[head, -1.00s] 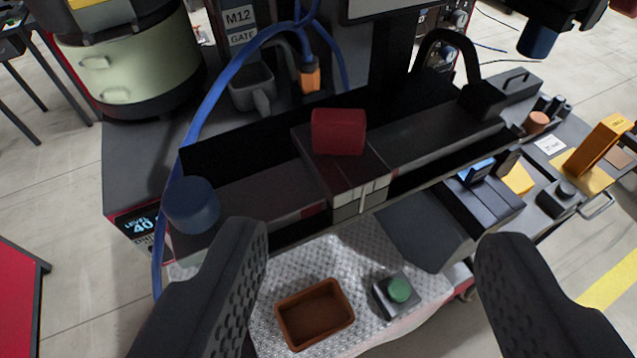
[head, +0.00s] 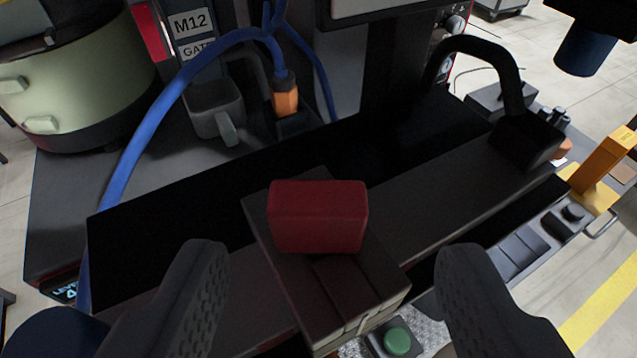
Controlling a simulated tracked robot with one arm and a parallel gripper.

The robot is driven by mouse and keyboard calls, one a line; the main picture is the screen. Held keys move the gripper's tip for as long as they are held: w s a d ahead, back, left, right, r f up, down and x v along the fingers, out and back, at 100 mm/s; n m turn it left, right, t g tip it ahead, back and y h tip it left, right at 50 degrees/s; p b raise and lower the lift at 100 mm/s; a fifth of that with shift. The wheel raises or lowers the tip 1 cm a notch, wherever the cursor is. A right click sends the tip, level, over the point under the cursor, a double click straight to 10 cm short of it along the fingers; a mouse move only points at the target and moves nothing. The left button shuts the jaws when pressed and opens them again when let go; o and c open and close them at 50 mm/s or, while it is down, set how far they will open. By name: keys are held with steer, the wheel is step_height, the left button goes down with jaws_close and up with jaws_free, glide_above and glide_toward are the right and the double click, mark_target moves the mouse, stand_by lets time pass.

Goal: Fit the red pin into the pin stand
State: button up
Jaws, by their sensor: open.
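A dark red block (head: 318,215) with rounded edges is the only clearly red loose-looking thing ahead. It may be the red pin, but its lower part is hard to make out. It stands on a dark, grooved block (head: 325,275) that lies across the long dark rail. I cannot tell which thing is the pin stand. My gripper (head: 335,252) is open, one finger left and one right of the red block in the picture. The fingers appear nearer the camera than the block, and no contact shows.
A green round cap on a grey base (head: 397,341) sits low, below the rail. A blue hose (head: 160,105) arcs on the left near a grey mug (head: 217,112) and an orange connector (head: 287,98). A black curved handle (head: 500,70) rises at right.

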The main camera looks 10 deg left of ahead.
mark_target(315, 222)
steer(key=shift+a+r+p+x, duration=0.15)
steer(key=shift+p+x, duration=0.15)
steer(key=shift+x, duration=0.95)
steer(key=shift+a+r+p+x, duration=0.1)
steer(key=shift+p+x, duration=0.2)
steer(key=shift+x, duration=1)
steer(key=c, duration=1.2)
steer(key=shift+o, duration=0.2)
steer(key=shift+r, duration=1.8)
steer(key=shift+s+f+b, duration=0.1)
steer(key=shift+s+b, duration=0.2)
steer(key=shift+s, duration=0.15)
steer(key=a+f+b+v, duration=0.1)
steer(key=v, duration=1.4)
steer(key=shift+s, duration=0.65)
